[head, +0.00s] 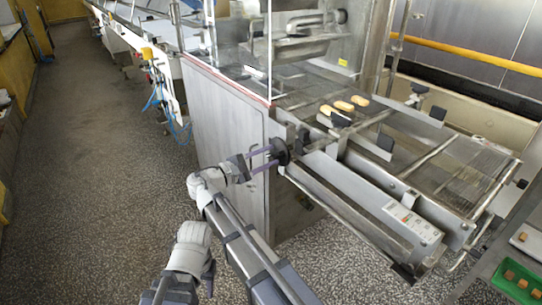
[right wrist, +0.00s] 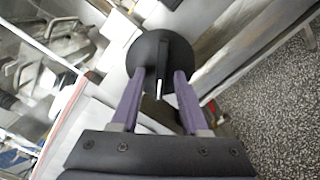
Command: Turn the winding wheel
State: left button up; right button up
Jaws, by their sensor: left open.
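The winding wheel is a round black disc (head: 280,150) with a raised crossbar, on the near side of the steel machine. In the right wrist view the wheel (right wrist: 147,52) faces me. My right gripper (head: 268,158) is at the wheel. In the right wrist view its purple fingers (right wrist: 160,80) are spread, one each side of the crossbar, with a gap on both sides. Whether the tips touch the disc I cannot tell. My left gripper (head: 184,288) is low near the bottom edge, away from the machine, with its fingers only partly visible.
The machine's grey side panel (head: 230,140) stands beside my right arm. A green tray (head: 505,289) is lower right. Speckled floor at left is clear.

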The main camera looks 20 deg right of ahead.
grip_shut()
dwell(0.5)
jog(key=shift+m, duration=1.8)
grip_release()
